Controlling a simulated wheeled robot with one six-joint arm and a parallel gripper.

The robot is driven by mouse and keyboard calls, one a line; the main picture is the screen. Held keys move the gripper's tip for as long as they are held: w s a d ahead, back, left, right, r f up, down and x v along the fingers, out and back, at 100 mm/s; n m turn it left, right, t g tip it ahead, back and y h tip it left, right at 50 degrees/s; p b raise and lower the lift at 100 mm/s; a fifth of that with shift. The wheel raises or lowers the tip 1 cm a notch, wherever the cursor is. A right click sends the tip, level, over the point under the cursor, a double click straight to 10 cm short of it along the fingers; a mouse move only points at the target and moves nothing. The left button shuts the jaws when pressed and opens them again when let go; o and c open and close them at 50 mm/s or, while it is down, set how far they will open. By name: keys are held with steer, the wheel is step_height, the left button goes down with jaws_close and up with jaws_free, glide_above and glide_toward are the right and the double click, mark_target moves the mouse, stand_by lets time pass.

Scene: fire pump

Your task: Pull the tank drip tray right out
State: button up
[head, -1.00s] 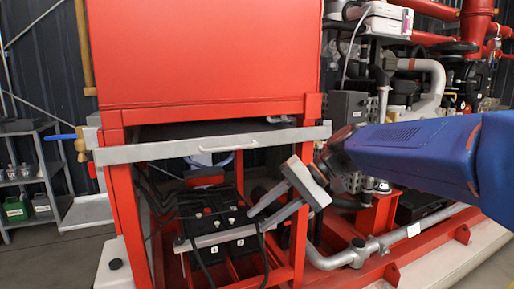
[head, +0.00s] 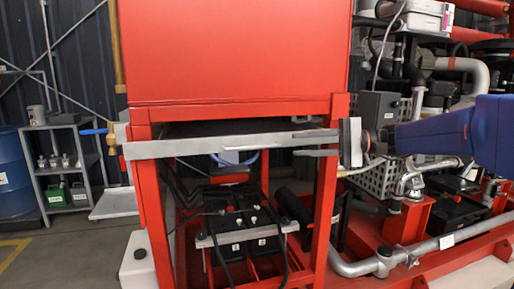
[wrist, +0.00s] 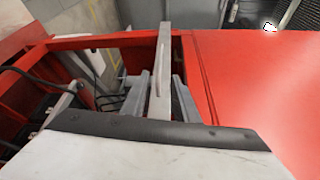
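How far the tray's body sits inside the frame is hidden. My gripper (head: 312,136) is at the strip's right end, fingers pointing left, one above and one below the strip. In the wrist view, the strip (wrist: 161,70) runs between the two open fingers (wrist: 160,100), with a gap visible on the right side. I cannot see clear contact.
A red frame post (head: 325,200) stands just behind my gripper. A black battery (head: 242,228) with cables sits below the tray. Pipes and the pump (head: 410,180) crowd the right. A grey shelf (head: 70,165) and blue drum (head: 12,175) stand at the left, with open floor before them.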

mark_target(260, 147)
steer(key=a, duration=0.4)
steer(key=w+a, duration=0.1)
steer(key=a, duration=0.4)
steer(key=a+f, duration=0.1)
steer(key=a, duration=0.3)
steer(key=shift+w+a, duration=0.15)
steer(key=shift+a, duration=0.05)
jaws_close()
steer(key=shift+f, duration=0.1)
stand_by(1.0)
